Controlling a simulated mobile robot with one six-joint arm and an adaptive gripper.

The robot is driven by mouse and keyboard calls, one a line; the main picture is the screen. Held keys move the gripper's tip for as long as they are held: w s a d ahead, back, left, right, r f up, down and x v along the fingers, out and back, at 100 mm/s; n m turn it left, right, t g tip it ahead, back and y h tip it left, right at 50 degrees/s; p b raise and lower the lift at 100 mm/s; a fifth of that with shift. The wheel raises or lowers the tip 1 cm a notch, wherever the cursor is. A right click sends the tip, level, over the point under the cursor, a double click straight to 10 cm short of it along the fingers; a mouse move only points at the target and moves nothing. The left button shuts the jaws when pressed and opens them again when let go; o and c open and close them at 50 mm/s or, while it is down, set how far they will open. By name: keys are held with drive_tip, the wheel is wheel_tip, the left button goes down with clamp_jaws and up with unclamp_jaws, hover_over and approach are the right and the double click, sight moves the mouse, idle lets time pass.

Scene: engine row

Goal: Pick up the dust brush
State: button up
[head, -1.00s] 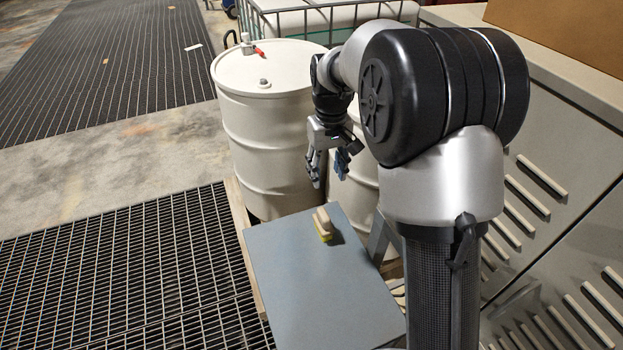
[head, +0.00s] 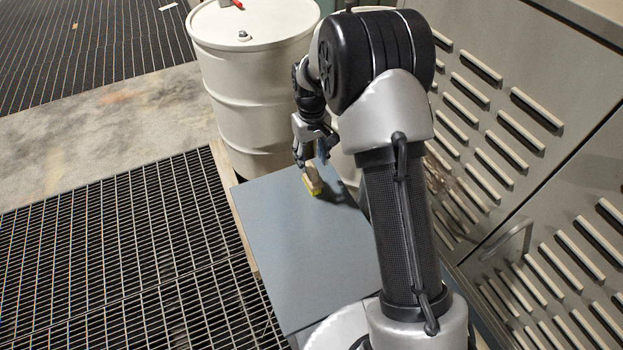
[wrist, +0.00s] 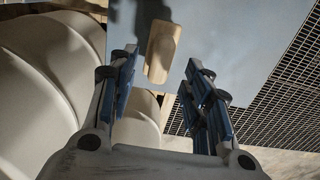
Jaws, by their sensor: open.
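The dust brush (head: 313,181) lies on the grey tabletop (head: 290,250) near its far edge, with a wooden back on top and yellow bristles low at its near end. In the wrist view the brush's wooden back (wrist: 163,50) shows beyond the fingertips, roughly between the lines of the two fingers. My gripper (head: 311,163) is open and empty, just behind and above the far end of the brush. In the wrist view my gripper (wrist: 160,78) has its blue-padded fingers spread wide. The head view does not show whether a finger touches the brush.
A white drum (head: 255,90) stands just beyond the table, with another pale drum partly hidden behind my arm. A grey louvred cabinet (head: 510,160) runs along the right. Dark floor grating (head: 110,260) lies to the left. Most of the tabletop is clear.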

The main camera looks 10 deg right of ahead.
sight(312, 167)
wheel_tip(312, 167, down, 5)
drive_tip(key=shift+f+b, duration=0.15)
drive_tip(key=shift+b, duration=0.7)
drive_tip(key=shift+s, duration=0.1)
clamp_jaws()
